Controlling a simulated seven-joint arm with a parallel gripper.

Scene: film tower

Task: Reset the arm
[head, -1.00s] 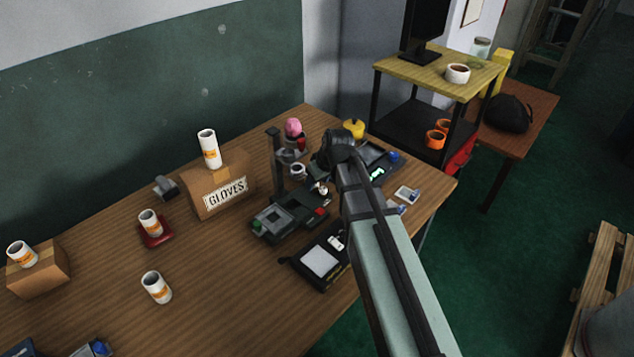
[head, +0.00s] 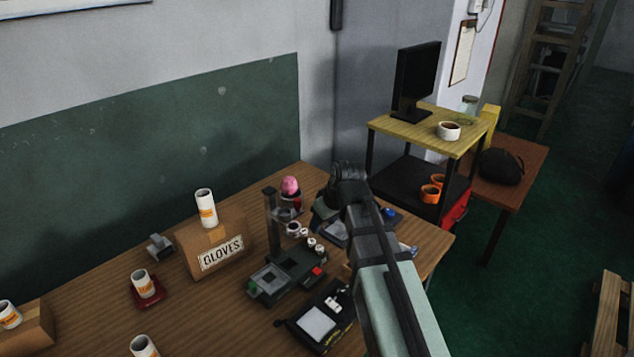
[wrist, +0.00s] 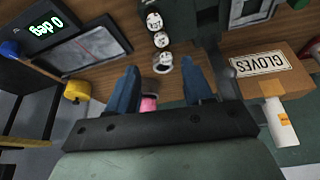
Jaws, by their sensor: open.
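My gripper (wrist: 161,76) is open, its two blue fingers apart with nothing held between them. In the head view my arm reaches over the right part of the table, and its end hides most of the gripper. In the wrist view a pink ball-like thing (wrist: 148,103) shows beyond the gap between the fingers; it also shows in the head view (head: 290,186) on top of a dark stand. Small white rolls lie in a row by the dark device, one of them (wrist: 153,21) clear of the fingertips in the wrist view.
A cardboard GLOVES box (head: 209,247) bears a white canister (head: 206,209). Another canister (head: 143,283) stands on a red base. A black tray (head: 318,322) lies near the front edge. A shelf (head: 405,122) with a monitor (head: 415,80) stands behind right.

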